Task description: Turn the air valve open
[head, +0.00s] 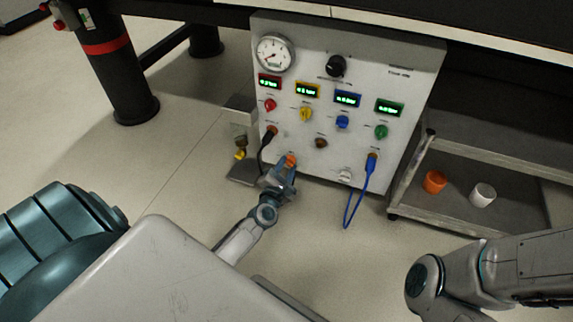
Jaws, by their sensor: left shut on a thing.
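The light grey control panel (330,107) stands upright under the bench. My left gripper (287,168) is at the panel's lower left, its fingers shut around a small orange fitting (291,160) on the panel face. The fingers partly hide this fitting, and I cannot read its label or tell which way it is turned. A small yellow handle (240,154) shows on a bracket at the panel's left side, apart from the gripper. I cannot tell from the labels which part is the air valve. My right arm shows at lower right, but its gripper is out of view.
A black cable (262,153) hangs right beside my left gripper. A blue cable (357,200) loops below the panel's right side. A round gauge (274,54) and a black knob (336,66) are higher up. A cart (456,199) holds an orange cup (434,182) and a white cup (482,195).

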